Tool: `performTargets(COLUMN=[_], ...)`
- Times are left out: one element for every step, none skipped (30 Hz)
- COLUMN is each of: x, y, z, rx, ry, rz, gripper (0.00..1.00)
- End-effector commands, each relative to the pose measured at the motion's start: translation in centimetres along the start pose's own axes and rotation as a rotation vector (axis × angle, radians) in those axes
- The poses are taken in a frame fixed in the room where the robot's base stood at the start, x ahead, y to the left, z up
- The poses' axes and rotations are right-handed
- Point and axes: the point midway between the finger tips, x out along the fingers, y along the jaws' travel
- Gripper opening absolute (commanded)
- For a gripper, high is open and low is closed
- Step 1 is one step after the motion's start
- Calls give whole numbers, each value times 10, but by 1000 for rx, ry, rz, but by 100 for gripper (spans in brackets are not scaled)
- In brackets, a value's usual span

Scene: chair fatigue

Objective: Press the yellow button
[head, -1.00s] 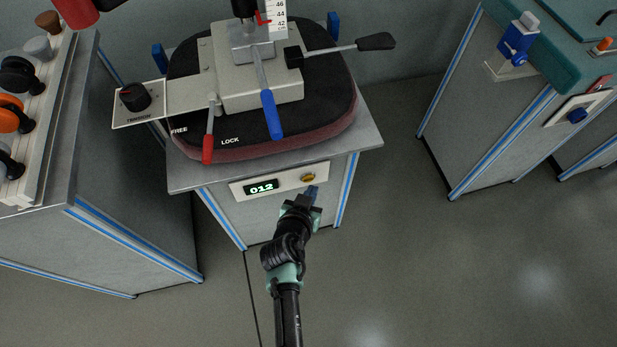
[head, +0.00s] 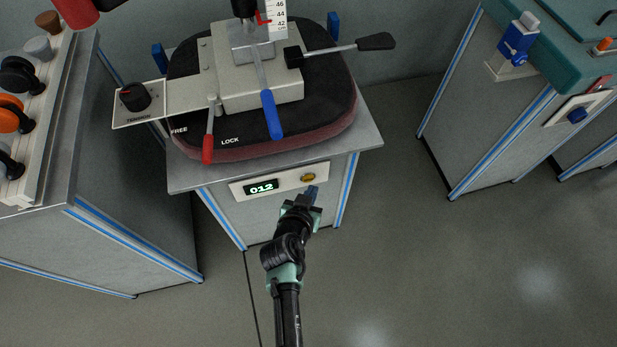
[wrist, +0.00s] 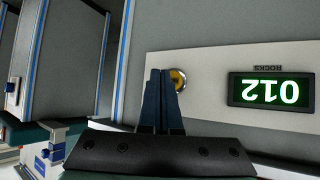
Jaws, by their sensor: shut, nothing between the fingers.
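The yellow button (head: 308,177) sits in a pale panel (head: 285,183) on the front of the middle bench, right of a green display reading 012 (head: 261,187). My gripper (head: 313,191) is shut and empty, its blue-grey fingertips just below and in front of the button. In the wrist view the fingers (wrist: 161,90) are together and partly cover the yellow button (wrist: 178,78). The display (wrist: 270,90) appears upside down there. I cannot tell whether the fingertips touch the button.
Above the panel, the bench holds a grey mechanism (head: 255,75) on a black seat cushion, with a red lever (head: 208,150) and a blue lever (head: 271,115). A rack of knobs (head: 40,110) stands at left. Other benches stand at right; the floor between is clear.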

Motion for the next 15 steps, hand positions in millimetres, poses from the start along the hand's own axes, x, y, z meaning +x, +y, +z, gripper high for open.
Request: performTargets(x=[0, 0, 0, 0, 1, 2, 3, 3, 4, 5, 6, 6, 6, 6, 6], y=[0, 0, 0, 0, 0, -1, -2, -2, -3, -4, -4, -4, -5, -5, -5], z=[0, 0, 0, 0, 0, -1, -1, -2, -2, -2, -3, -3, -4, -4, -4], rx=[0, 0, 0, 0, 0, 0, 0, 1, 1, 1, 1, 1, 1, 1, 1], ry=[0, 0, 0, 0, 1, 1, 1, 1, 1, 1, 0, 0, -1, -1, -1], rz=[0, 0, 0, 0, 0, 0, -1, -1, -1, -1, -1, -1, 0, 0, 0], gripper=[0, 0, 0, 0, 0, 0, 0, 0, 0, 0, 0, 0, 0, 0, 0])
